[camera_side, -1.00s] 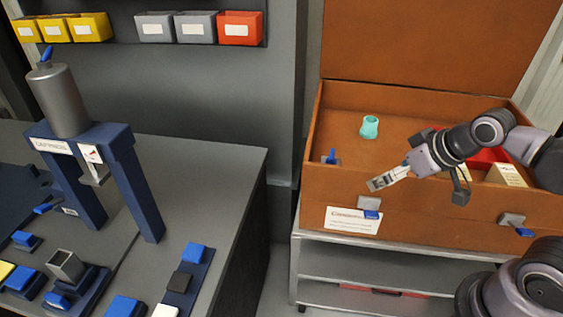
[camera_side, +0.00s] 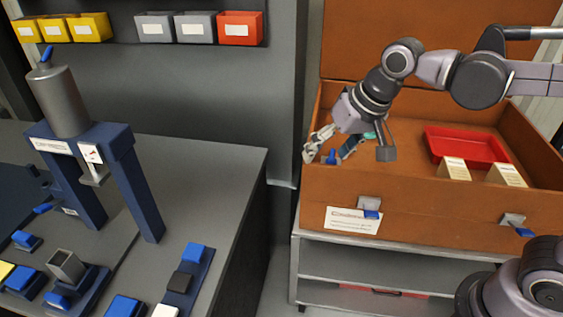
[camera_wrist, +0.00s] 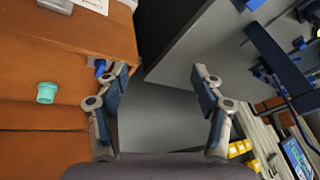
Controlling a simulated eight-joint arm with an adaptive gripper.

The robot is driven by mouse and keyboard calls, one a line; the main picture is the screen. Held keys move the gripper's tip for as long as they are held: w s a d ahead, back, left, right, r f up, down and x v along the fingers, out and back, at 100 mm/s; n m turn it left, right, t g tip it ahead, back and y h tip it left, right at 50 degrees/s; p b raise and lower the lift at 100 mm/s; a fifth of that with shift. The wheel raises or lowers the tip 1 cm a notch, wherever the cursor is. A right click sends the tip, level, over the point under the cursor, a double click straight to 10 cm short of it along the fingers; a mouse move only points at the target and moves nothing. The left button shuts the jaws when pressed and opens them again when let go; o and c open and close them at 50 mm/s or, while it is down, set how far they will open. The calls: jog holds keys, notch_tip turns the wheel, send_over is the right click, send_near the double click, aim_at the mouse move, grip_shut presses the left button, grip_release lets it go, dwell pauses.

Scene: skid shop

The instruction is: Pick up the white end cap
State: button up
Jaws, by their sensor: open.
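A small white piece (camera_side: 165,311), which may be the white end cap, is at the bottom edge of the side view on the grey bench, partly cut off. It sits in line with a black piece and a blue piece. I do not make it out in the wrist view. My gripper (camera_side: 330,152) is at the left end of the brown case, far from the white piece. In the wrist view my gripper (camera_wrist: 160,85) has its fingers wide apart with nothing between them.
The brown case (camera_side: 430,205) holds a teal cup (camera_wrist: 47,92), a red tray (camera_side: 468,146) and two pale boxes. A blue press frame (camera_side: 130,180) stands on the grey bench (camera_side: 205,170). A gap separates bench and case.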

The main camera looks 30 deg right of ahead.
jog(key=w+a+m+g, duration=0.2)
jog(key=w+a, duration=0.3)
jog(key=a, duration=0.7)
jog(key=m+g+h, duration=0.1)
jog(key=m+g, duration=0.2)
jog(key=m, duration=0.1)
send_over(163, 315)
notch_tip(163, 315, down, 12)
notch_tip(163, 315, down, 11)
jog(key=shift+r, duration=0.2)
jog(key=shift+c, duration=0.3)
jog(key=c, duration=1)
